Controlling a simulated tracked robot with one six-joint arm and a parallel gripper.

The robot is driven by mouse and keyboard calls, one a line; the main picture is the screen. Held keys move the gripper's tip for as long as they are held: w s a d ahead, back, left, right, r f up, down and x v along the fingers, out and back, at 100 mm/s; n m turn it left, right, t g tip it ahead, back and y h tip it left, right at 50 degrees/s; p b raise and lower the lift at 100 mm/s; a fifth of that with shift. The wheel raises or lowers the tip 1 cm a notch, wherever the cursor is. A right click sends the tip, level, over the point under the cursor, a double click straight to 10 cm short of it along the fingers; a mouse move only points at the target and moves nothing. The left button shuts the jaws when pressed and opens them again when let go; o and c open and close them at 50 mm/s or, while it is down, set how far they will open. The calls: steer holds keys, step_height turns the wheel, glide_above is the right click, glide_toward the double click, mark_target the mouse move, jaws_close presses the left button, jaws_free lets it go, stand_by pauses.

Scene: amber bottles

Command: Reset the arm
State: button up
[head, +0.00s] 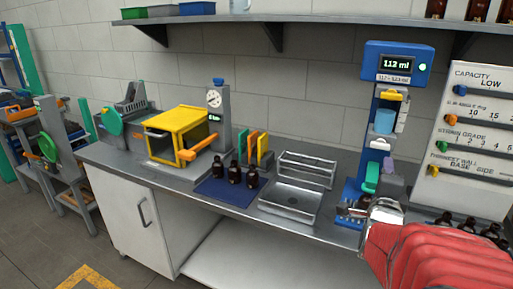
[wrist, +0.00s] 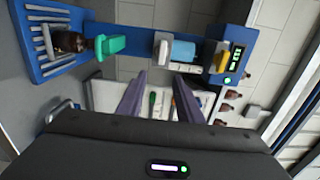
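The arm itself is the task's object. My red arm enters the head view at the lower right, with its silver wrist in front of the bench edge. My gripper (wrist: 160,88) shows in the wrist view as two grey-purple fingers, spread apart with nothing between them. In the head view its purple-grey end (head: 391,187) is beside the lower part of the blue measuring stand (head: 397,58), partly hidden by the wrist.
A white panel with sliders (head: 478,130) stands close right, with several dark bottles before it. On the bench are a metal tray (head: 290,202), a blue mat (head: 222,193) bearing three dark bottles, and a yellow box (head: 180,130). A shelf (head: 290,18) hangs above.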

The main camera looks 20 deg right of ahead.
steer(key=w+a+f+n+y, duration=0.35)
steer(key=a+n, duration=0.35)
steer(key=a, duration=0.3)
steer(key=w+a+f+n+y, duration=0.2)
steer(key=a+n+y, duration=0.35)
steer(key=a, duration=0.55)
steer(key=s+a+f+n+g+y, duration=0.2)
steer(key=s+a+n+g, duration=0.1)
steer(key=s+a+n, duration=0.4)
steer(key=s+a+f+n+g+y, duration=0.2)
steer(key=s+a+n, duration=0.5)
steer(key=a, duration=0.4)
steer(key=shift+a+f+n+g+y, duration=0.15)
steer(key=shift+f+n+g+y, duration=0.2)
steer(key=shift+n+g, duration=0.3)
